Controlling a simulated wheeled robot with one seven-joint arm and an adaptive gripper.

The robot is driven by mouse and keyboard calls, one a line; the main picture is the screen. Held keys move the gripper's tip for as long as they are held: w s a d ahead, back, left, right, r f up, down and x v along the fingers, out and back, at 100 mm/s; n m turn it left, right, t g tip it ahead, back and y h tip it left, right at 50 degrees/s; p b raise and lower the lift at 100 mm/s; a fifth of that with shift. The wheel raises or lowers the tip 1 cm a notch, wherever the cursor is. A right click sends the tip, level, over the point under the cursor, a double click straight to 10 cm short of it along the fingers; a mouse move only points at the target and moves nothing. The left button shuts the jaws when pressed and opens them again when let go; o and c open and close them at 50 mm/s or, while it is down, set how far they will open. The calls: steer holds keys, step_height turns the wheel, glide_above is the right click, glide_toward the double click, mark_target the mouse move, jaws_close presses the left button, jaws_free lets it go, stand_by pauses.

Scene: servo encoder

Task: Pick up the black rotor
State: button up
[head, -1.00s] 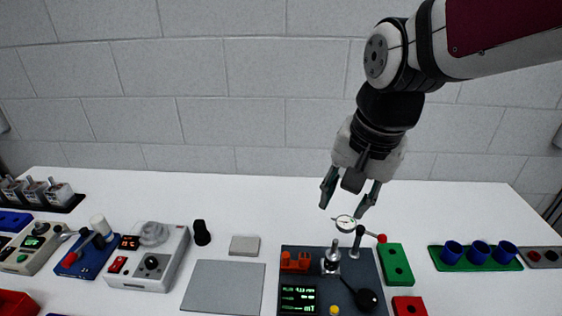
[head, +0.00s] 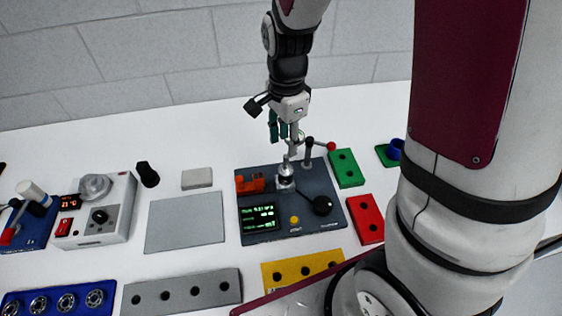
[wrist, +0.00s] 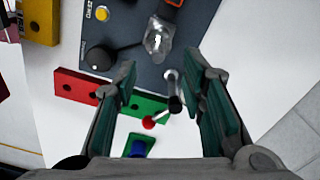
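My gripper (head: 285,134) is in the air above the back of a dark test board (head: 253,225). In the wrist view my gripper (wrist: 168,72) is open and empty, its two green-padded fingers well apart. A small black upright piece (head: 148,174) stands on the white table at the left, well away from my gripper; it may be the black rotor, but I cannot tell for sure. A round black knob (head: 322,205) is on the board and shows in the wrist view (wrist: 100,58). A silver spindle (head: 286,177) stands mid-board.
A post with a red-tipped lever (head: 309,152) stands near my fingers. Green (head: 345,168) and red (head: 365,219) blocks lie right of the board. A grey mat (head: 185,222), small grey block (head: 197,178) and white instrument (head: 103,215) lie left. The back of the table is clear.

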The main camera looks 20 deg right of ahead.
mark_target(286, 156)
steer(key=shift+s+f+p, duration=0.1)
steer(key=shift+f+p, duration=0.25)
steer(key=shift+f, duration=3.1)
jaws_close()
